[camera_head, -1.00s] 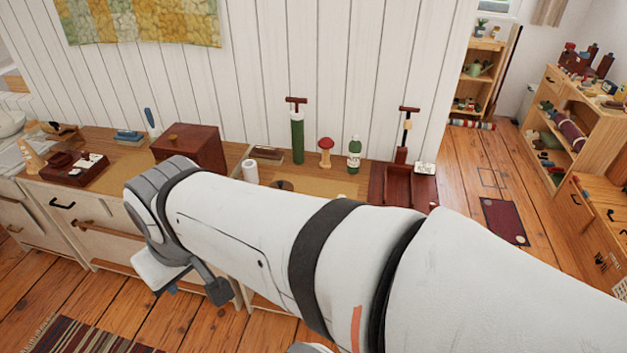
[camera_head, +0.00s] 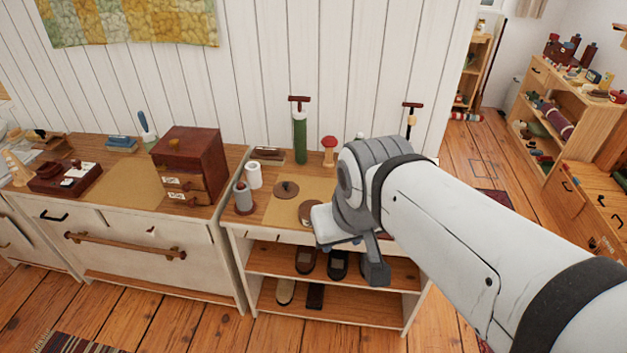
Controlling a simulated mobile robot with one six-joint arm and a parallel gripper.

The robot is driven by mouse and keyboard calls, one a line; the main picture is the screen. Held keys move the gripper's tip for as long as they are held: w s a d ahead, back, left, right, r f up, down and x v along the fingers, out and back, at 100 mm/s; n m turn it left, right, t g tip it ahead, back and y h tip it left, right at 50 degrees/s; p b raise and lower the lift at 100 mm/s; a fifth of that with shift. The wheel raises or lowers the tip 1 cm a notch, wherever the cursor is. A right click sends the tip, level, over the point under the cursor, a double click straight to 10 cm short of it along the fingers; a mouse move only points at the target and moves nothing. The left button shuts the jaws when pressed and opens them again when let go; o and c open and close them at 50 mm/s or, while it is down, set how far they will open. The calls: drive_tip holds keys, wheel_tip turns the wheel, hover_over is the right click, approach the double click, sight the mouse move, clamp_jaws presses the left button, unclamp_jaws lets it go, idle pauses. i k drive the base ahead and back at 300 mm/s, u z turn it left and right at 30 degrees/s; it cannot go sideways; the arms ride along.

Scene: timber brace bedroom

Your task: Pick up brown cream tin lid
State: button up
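A flat brown disc with a small knob (camera_head: 285,190) lies on the tan mat on the bench; it looks like the brown cream tin lid. A second round brown piece (camera_head: 309,212) lies nearer the bench's front edge, right beside my gripper in the picture. It may be the tin; I cannot tell for sure. My gripper (camera_head: 349,252) hangs in front of the bench's front edge, right of both round pieces. Its fingertips are not clear, so whether it is open or shut does not show. My wrist hides the right part of the bench top.
A grey bottle (camera_head: 243,198) and a white roll (camera_head: 254,175) stand left of the disc. A dark red drawer box (camera_head: 190,165) is farther left. A green cylinder (camera_head: 299,138) and a red-topped mushroom shape (camera_head: 329,152) stand behind. Shoes (camera_head: 305,261) sit on the shelf below.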

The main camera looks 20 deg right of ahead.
sight(284, 190)
drive_tip(key=u, duration=0.05)
drive_tip(key=i, duration=1)
drive_tip(key=z, duration=0.05)
